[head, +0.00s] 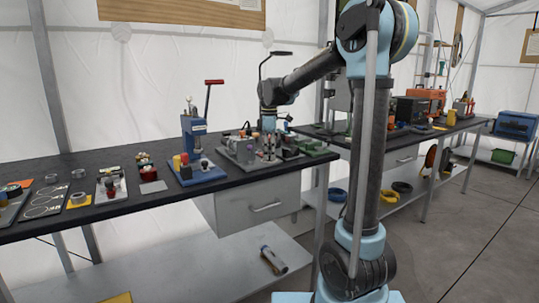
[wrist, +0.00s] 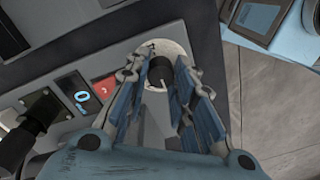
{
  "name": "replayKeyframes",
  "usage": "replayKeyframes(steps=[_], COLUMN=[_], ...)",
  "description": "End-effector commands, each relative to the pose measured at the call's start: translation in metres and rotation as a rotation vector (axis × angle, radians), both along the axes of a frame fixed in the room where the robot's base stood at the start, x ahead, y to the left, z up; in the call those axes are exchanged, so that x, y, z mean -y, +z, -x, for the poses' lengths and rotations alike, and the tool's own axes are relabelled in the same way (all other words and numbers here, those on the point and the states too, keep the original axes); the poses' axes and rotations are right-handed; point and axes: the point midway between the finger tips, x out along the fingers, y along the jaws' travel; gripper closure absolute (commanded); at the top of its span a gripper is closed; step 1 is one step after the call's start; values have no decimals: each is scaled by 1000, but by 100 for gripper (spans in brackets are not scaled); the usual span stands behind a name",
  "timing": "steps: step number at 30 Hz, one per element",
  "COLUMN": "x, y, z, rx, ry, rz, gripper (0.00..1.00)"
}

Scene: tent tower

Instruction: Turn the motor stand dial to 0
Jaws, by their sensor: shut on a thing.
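In the wrist view a black round dial (wrist: 161,71) with a pale pointer line sits on a light round plate (wrist: 174,48) on a dark grey panel (wrist: 110,50), which I take as the motor stand. My gripper (wrist: 167,77) has its two blue-grey fingers on either side of the dial and is shut on it. The fingers hide parts of the plate, and I cannot read any scale marks or the dial's setting. In the head view my gripper (head: 268,133) points down over the crowded bench; the dial is not distinguishable there.
A black knob-like part (wrist: 35,125) stands at left. In the head view, a blue lever press (head: 194,138) stands left of my gripper on the black bench (head: 75,166).

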Motion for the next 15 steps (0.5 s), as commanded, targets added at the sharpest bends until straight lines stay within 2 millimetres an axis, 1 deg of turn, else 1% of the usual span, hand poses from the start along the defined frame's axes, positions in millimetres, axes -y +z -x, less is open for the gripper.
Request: replayKeyframes(steps=[1,4,5,6,7,15], x=[0,0,0,0,0,0], y=[1,1,1,0,0,0], z=[-4,-4,-4,-3,-3,-1], rx=[7,7,7,7,6,3], ry=[-1,-1,-1,-1,-1,-1], rz=[-1,-1,-1,-1,-1,-1], gripper=[100,100,73,64,57,56])
